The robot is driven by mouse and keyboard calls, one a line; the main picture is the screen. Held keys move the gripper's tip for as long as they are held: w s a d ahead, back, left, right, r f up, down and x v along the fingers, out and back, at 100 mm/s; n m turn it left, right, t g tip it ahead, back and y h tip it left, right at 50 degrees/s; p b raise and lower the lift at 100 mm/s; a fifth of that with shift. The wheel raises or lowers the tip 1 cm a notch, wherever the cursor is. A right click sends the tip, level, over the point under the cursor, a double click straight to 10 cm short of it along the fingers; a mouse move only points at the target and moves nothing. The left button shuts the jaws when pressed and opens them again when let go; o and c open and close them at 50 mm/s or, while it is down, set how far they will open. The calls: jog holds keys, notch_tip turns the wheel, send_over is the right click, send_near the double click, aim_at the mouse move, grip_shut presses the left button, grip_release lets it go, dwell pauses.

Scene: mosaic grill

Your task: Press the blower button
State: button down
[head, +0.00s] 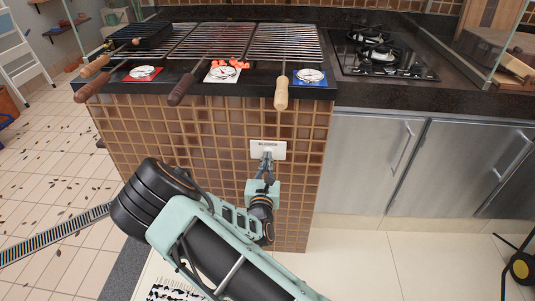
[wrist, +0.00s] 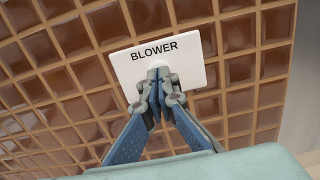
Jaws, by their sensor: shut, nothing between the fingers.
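The blower plate (head: 281,147) is a white rectangle on the brown tiled front of the grill counter. In the wrist view the plate (wrist: 196,47) reads "BLOWER" in dark letters. A pale round button (wrist: 157,68) shows only in part at its middle, behind my fingertips. My gripper (head: 266,156) is shut and empty, its tips in front of the plate's lower middle. In the wrist view my gripper (wrist: 157,82) covers the lower part of the button. I cannot tell whether the tips touch the button or whether it is pushed in.
Grill grates (head: 285,42) with wooden-handled skewers and several coloured plates with dials lie on the counter above. One skewer handle (head: 281,93) overhangs the counter edge. Steel cabinet doors (head: 370,155) stand to the right, with clear floor (head: 350,255) before them.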

jog(key=shift+w, duration=0.3)
jog(key=s+p, duration=0.2)
jog(key=s, duration=0.5)
jog(key=shift+p, duration=0.4)
jog(key=shift+a, duration=0.1)
dwell(0.6)
